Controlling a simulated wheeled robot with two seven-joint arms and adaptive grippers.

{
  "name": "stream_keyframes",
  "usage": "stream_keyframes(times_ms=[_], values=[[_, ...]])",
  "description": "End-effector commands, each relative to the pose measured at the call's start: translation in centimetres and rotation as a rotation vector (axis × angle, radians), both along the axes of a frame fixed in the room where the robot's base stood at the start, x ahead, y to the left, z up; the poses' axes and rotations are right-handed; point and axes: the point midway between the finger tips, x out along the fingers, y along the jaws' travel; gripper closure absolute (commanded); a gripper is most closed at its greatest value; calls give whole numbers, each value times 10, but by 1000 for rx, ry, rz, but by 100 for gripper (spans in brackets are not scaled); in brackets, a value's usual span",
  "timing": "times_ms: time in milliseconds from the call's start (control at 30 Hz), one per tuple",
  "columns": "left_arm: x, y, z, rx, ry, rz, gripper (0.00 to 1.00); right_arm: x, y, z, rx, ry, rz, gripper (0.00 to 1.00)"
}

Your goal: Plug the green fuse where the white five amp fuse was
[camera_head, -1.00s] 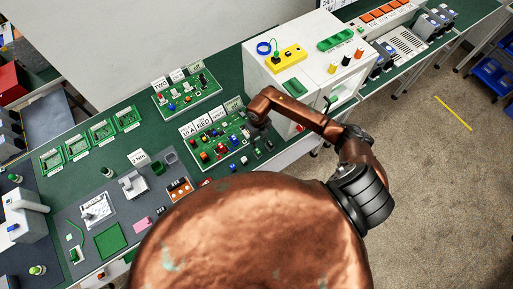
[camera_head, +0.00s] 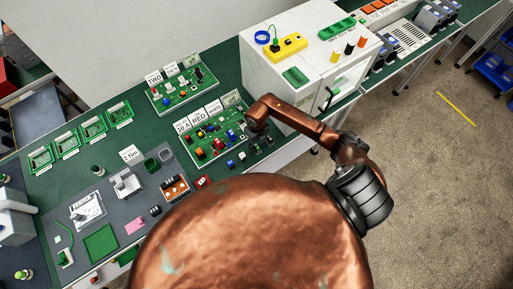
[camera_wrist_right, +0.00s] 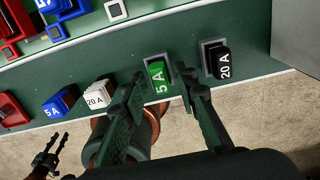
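The green fuse (camera_wrist_right: 157,77), marked 5 A, stands in a grey holder at the table's edge in the right wrist view. My right gripper (camera_wrist_right: 162,82) is open, with one finger on each side of the green fuse and gaps visible. In the head view my right gripper (camera_head: 257,133) is small and dark beside the green board (camera_head: 212,140) with several fuses and signs, one reading RED. I cannot pick out a white five amp fuse. My left gripper (camera_wrist_right: 52,148) shows at the lower left of the right wrist view, open and empty over the floor.
Right of the green fuse stands a black 20 A fuse (camera_wrist_right: 219,62) in its holder. To its left are a white 20 A fuse (camera_wrist_right: 97,94), a blue 5 A fuse (camera_wrist_right: 59,103) and a red one (camera_wrist_right: 10,108). A large white cabinet (camera_head: 282,72) stands close behind my right arm.

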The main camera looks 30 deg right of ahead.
Motion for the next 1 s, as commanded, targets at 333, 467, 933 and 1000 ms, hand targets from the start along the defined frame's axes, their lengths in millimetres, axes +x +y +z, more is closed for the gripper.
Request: stream_keyframes(times_ms=[333, 467, 933, 1000], values=[[0, 0, 1, 0, -1, 0, 67, 0, 0, 1, 0, -1, 0, 77], [0, 0, 1, 0, 0, 0, 67, 0, 0, 1, 0, 0, 0, 82], [-1, 1, 1, 1, 1, 1, 67, 0, 0, 1, 1, 0, 0, 98], [-1, 1, 1, 1, 1, 1, 67, 0, 0, 1, 1, 0, 0, 100]])
